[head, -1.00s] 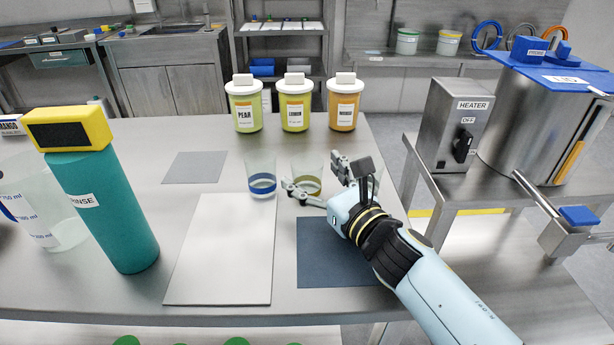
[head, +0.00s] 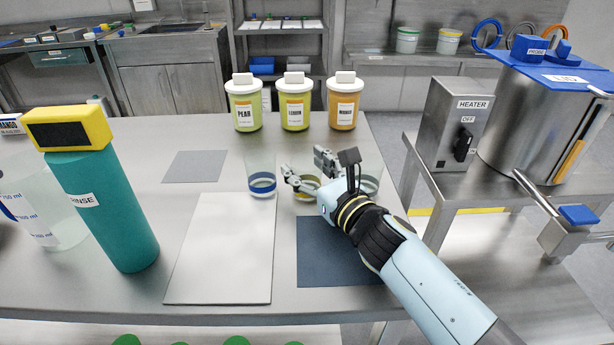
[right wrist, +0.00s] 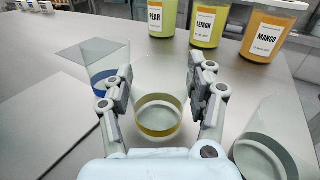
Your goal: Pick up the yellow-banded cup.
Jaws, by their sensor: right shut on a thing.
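The yellow-banded cup (head: 306,192) is clear and stands on the steel table, partly hidden by my right gripper in the head view. My right gripper (head: 304,168) is shut on this cup, with one finger on each side of it. The right wrist view shows the cup (right wrist: 158,118) upright between the fingers (right wrist: 157,80), its yellow band low down. I cannot see any gap under the cup. My left gripper is not in view.
A blue-banded cup (head: 262,184) stands close on the left and another clear cup (head: 371,180) close on the right. Pear (head: 243,110), lemon (head: 295,110) and mango (head: 344,110) jars stand behind. A white board (head: 222,250) and a dark mat (head: 335,255) lie in front.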

